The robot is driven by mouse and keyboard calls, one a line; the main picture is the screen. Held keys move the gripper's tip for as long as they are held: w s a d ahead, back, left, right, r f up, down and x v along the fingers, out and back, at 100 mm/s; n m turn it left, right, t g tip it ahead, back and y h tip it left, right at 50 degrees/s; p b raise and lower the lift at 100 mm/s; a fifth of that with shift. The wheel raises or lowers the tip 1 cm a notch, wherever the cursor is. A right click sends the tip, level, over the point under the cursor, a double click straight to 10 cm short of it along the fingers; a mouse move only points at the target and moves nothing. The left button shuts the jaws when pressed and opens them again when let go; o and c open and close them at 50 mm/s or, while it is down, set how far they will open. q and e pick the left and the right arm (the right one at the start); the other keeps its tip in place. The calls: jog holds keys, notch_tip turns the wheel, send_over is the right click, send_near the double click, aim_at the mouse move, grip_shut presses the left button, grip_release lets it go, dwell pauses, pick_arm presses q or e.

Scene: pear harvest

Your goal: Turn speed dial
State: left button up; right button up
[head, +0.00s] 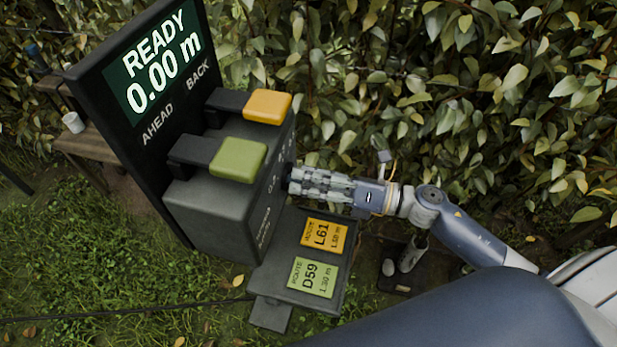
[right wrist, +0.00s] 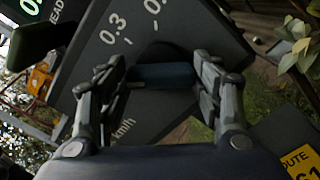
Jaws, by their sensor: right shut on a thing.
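The control box (head: 222,215) stands in the middle left, its side face toward my right arm. In the right wrist view the speed dial (right wrist: 163,76) is a dark knob bar on that dark face, with "0.3", another partly hidden number and "km/h" printed around it. My right gripper (right wrist: 160,82) has one finger at each end of the bar and is shut on it. In the head view the right gripper (head: 292,181) reaches the face from the right and hides the dial. My left gripper is not in view.
The display (head: 160,62) reads "READY 0.00 m". A green lever (head: 238,160) and an orange lever (head: 268,106) stick out above the box. An orange card (head: 325,236) and a green card (head: 313,278) lie on a shelf below. Dense hedge (head: 480,90) fills the back right.

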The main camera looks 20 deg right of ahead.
jog(key=shift+m+p, duration=2.45)
jog(key=shift+m, duration=1.75)
jog(key=o, duration=1.1)
jog(key=shift+f, duration=0.1)
jog(key=shift+c, duration=0.2)
jog(key=v, duration=1.2)
